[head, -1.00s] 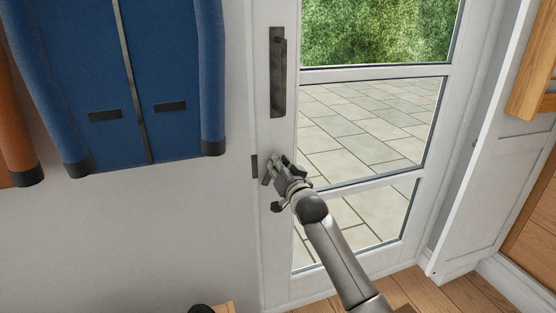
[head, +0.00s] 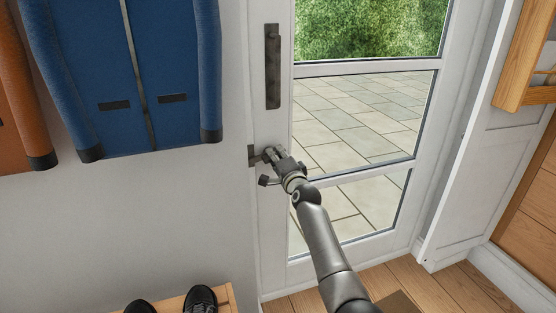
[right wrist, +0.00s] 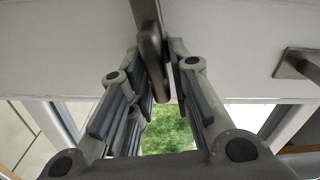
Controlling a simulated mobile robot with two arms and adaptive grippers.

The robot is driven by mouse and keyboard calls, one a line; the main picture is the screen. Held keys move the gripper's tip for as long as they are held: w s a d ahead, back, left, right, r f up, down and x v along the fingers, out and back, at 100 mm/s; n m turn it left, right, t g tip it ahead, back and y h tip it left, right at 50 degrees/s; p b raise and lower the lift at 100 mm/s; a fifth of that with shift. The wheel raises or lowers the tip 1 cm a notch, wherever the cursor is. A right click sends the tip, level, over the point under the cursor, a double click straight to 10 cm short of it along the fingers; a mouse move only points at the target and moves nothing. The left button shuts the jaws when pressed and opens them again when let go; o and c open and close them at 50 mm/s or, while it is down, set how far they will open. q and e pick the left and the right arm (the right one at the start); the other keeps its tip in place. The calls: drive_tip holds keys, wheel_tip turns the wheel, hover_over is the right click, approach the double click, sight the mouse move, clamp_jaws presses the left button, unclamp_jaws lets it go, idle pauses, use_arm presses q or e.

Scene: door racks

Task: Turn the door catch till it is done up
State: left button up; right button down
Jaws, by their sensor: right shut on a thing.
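The door catch is a small dark metal bar at the left edge of the white glazed door. In the head view it shows as a dark piece (head: 256,156) by the door frame, partly covered by my fingers. My right gripper (head: 270,153) is shut on it; the arm comes up from below. In the right wrist view the catch bar (right wrist: 152,45) passes between the fingers of the right gripper (right wrist: 162,75). The head view shows the bar lying about level, reaching toward the frame. Its exact seating is too small to tell. My left gripper is not in view.
A dark upright door handle (head: 272,66) is above the catch. A blue coat (head: 165,70) and an orange one (head: 30,110) hang at the left. Dark shoes (head: 201,299) stand on a wooden bench (head: 226,293) below. Wooden floor lies in front of the door.

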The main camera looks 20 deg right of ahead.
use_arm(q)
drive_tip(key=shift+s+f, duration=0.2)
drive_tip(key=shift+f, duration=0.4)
use_arm(e)
drive_tip(key=shift+f+m, duration=0.25)
drive_tip(key=shift+m, duration=0.95)
drive_tip(key=c, duration=1.5)
unclamp_jaws()
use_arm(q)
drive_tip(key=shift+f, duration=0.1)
use_arm(e)
drive_tip(key=shift+s+d, duration=0.15)
drive_tip(key=shift+s, duration=2.85)
drive_tip(key=shift+s+d, duration=0.1)
drive_tip(key=shift+s, duration=2.9)
